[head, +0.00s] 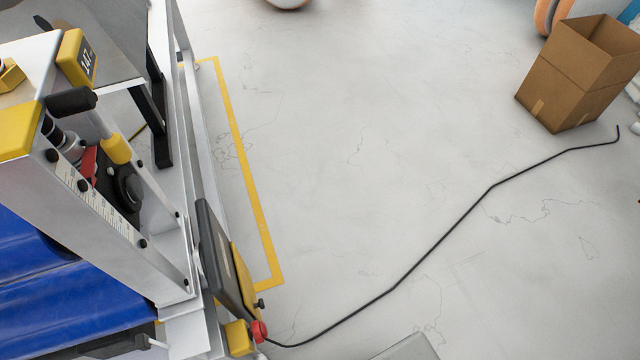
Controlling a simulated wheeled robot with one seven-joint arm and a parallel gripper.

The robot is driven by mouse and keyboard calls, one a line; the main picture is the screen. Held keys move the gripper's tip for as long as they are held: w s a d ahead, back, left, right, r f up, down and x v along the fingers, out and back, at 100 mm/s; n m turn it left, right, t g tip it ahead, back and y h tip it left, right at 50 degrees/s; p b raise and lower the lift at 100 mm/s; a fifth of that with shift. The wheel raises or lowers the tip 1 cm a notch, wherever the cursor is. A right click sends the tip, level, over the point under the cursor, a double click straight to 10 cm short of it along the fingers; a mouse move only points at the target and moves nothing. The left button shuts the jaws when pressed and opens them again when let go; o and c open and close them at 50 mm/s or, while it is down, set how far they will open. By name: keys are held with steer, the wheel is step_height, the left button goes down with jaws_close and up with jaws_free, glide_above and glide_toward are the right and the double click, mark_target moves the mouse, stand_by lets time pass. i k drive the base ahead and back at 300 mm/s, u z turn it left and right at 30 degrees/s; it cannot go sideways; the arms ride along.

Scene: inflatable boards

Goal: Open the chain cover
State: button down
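A machine with a light metal frame (75,215) fills the left side of the head view. No part of it is clearly marked as the chain cover, so I cannot tell which part that is. A dark flat panel (219,255) with a yellow plate (246,283) beside it stands near-upright on the machine's right side. A red knob (259,331) and a small black knob (260,303) sit by the plate's lower edge. A black-ended handle (72,102) shows at the upper left of the machine. My gripper is not in view.
A black cable (392,290) runs across the grey floor from near the red knob to the upper right. An open cardboard box (572,85) stands at the upper right. Blue sheet material (60,290) lies in the machine. The middle floor is otherwise clear.

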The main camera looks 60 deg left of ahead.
mark_target(249, 296)
steer(key=i, duration=0.45)
steer(key=u, duration=3.8)
steer(key=k, duration=0.5)
steer(key=z, duration=0.55)
steer(key=i, duration=0.65)
steer(key=u, duration=1.25)
